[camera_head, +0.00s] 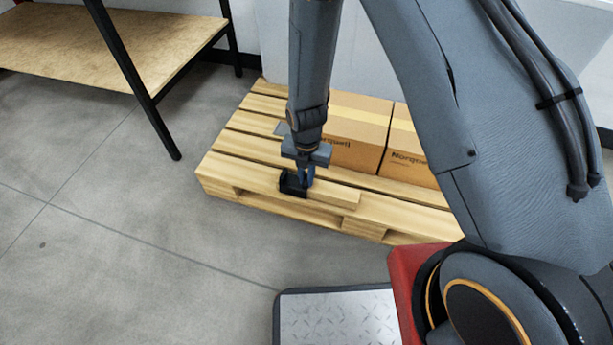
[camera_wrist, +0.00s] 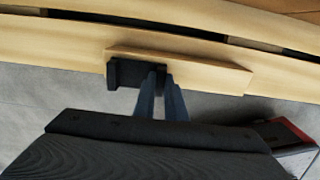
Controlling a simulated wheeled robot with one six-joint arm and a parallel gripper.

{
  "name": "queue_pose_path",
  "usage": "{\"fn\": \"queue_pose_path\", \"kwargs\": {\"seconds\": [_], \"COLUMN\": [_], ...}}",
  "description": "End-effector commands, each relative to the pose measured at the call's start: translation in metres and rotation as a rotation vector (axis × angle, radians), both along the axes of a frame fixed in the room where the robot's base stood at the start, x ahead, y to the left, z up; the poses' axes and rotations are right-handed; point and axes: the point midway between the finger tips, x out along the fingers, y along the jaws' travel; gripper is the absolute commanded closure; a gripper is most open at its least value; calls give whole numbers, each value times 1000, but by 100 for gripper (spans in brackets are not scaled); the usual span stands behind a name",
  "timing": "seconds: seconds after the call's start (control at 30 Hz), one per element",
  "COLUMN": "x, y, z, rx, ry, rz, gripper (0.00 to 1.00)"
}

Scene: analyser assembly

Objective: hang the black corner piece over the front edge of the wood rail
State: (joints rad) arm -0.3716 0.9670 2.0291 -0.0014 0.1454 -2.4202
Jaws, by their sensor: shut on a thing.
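The black corner piece (camera_head: 291,185) is at the front of the pallet, by the left end of the wood rail (camera_head: 338,194). My gripper (camera_head: 305,181) reaches down from above and is shut on the piece. In the wrist view the black piece (camera_wrist: 128,73) overlaps the front edge of the rail (camera_wrist: 205,72) near its left end. The fingertips of my gripper (camera_wrist: 158,82) meet at the right part of the piece. I cannot tell whether the piece rests on the rail or is held just off it, because the fingers hide part of the contact.
The rail lies on the front board of a wooden pallet (camera_head: 240,172). Cardboard boxes (camera_head: 358,138) stand on the pallet behind my gripper. A wooden-topped table with black legs (camera_head: 130,72) is at the upper left.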

Motion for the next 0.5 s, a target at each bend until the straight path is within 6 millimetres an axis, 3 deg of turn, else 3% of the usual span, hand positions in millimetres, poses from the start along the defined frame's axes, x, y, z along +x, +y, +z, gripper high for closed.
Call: {"fn": "queue_pose_path", "kwargs": {"seconds": [0.13, 0.17, 0.27, 0.5], "x": [0, 0, 0, 0], "y": [0, 0, 0, 0], "z": [0, 0, 0, 0], "rx": [0, 0, 0, 0], "ry": [0, 0, 0, 0], "rz": [0, 0, 0, 0], "gripper": [100, 86, 69, 67]}}
